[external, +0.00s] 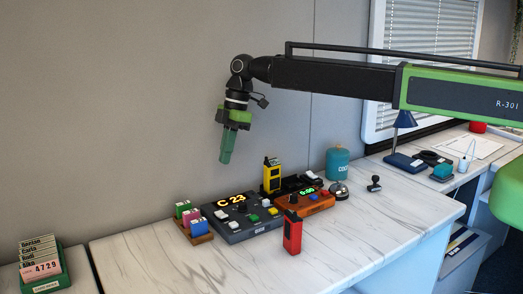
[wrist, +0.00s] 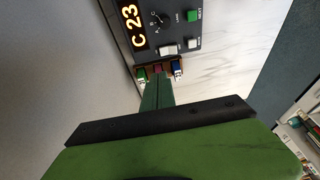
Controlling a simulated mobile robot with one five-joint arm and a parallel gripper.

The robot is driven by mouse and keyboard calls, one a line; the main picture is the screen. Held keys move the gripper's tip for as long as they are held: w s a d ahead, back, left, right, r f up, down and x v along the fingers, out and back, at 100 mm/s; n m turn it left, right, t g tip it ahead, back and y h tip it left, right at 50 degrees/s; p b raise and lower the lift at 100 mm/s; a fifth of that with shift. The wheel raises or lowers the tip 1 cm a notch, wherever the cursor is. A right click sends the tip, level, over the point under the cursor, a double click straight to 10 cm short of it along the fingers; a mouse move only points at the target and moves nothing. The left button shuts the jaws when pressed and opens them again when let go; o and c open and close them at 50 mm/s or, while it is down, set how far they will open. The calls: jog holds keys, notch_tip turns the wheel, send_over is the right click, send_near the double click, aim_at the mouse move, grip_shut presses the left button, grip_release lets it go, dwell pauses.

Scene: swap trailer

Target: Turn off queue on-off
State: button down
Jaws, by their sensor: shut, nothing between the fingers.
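The queue console is a dark grey box (external: 262,226) on the white marbled counter in the external view. Its orange display (external: 230,200) is lit and reads C 23. In the wrist view the display (wrist: 130,24) sits beside a black knob (wrist: 158,18), a green button (wrist: 195,16) and two white controls, one (wrist: 168,48) near the box edge and one (wrist: 194,43) near the corner. The small labels are too blurred to tell which is on-off. My gripper (external: 226,160) has green fingers, is shut and empty, and points down above the console, apart from it.
A wooden tray (external: 202,239) with pink, green and blue blocks stands left of the console. An orange device (external: 318,207) with a lit display, a yellow handset (external: 271,180) and a red handset (external: 292,236) stand to the right. The air around my gripper is clear.

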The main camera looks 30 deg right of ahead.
aim_at(221, 216)
jog(key=d+f+m+g+y+b, duration=0.2)
jog(key=d+f+y+b, duration=0.3)
jog(key=b, duration=0.9)
notch_tip(221, 216, down, 2)
jog(key=shift+s+d+g+y, duration=0.3)
jog(key=shift+s+d, duration=0.05)
jog(key=shift+d, duration=0.05)
jog(key=b+x, duration=0.6)
jog(key=x, duration=0.3)
jog(key=shift+a+f, duration=0.15)
jog(key=shift+f, duration=0.15)
jog(key=shift+s+a+b, duration=0.15)
jog(key=shift+a+b, duration=0.15)
